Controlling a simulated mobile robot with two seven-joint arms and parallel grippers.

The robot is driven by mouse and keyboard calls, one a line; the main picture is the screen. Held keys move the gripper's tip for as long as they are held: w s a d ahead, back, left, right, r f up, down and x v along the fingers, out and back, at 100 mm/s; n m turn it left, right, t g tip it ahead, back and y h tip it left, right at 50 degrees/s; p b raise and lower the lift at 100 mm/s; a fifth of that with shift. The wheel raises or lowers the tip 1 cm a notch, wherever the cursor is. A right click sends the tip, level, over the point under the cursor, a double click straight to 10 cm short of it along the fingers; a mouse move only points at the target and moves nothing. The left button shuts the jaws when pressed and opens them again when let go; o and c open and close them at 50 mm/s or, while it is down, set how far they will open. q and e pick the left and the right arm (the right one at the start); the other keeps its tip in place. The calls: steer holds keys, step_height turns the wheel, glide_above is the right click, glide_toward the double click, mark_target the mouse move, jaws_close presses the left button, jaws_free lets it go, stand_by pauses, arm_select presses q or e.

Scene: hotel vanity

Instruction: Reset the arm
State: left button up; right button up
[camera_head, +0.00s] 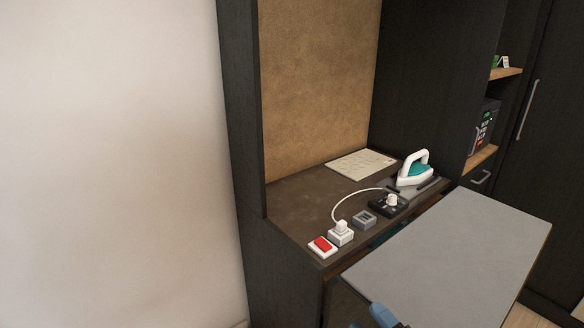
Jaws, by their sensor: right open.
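My right gripper (380,315) shows only in part at the bottom edge of the head view. Its blue-grey tip is in front of the near-left edge of the grey board (455,260). It is open, and I see nothing held in it. The rest of the right arm is cut off by the frame. My left gripper is not in view.
The dark vanity top (300,205) holds a white and teal iron (413,170), a red switch (322,245), a white plug (341,233), a grey block (364,220), a black socket (388,204) and a paper sheet (361,164). A bare wall (110,150) fills the left.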

steer(key=s+d+f+m+g+h, duration=0.3)
steer(key=s+d+f+m+h, duration=0.2)
steer(key=s+d+f+m, duration=0.2)
steer(key=s+d+f+m+g+h, duration=0.3)
steer(key=s+d+f+m+h, duration=0.3)
steer(key=f+m, duration=0.5)
steer(key=shift+s+d+f+h, duration=0.35)
steer(key=shift+s+f, duration=0.4)
steer(key=shift+f, duration=0.15)
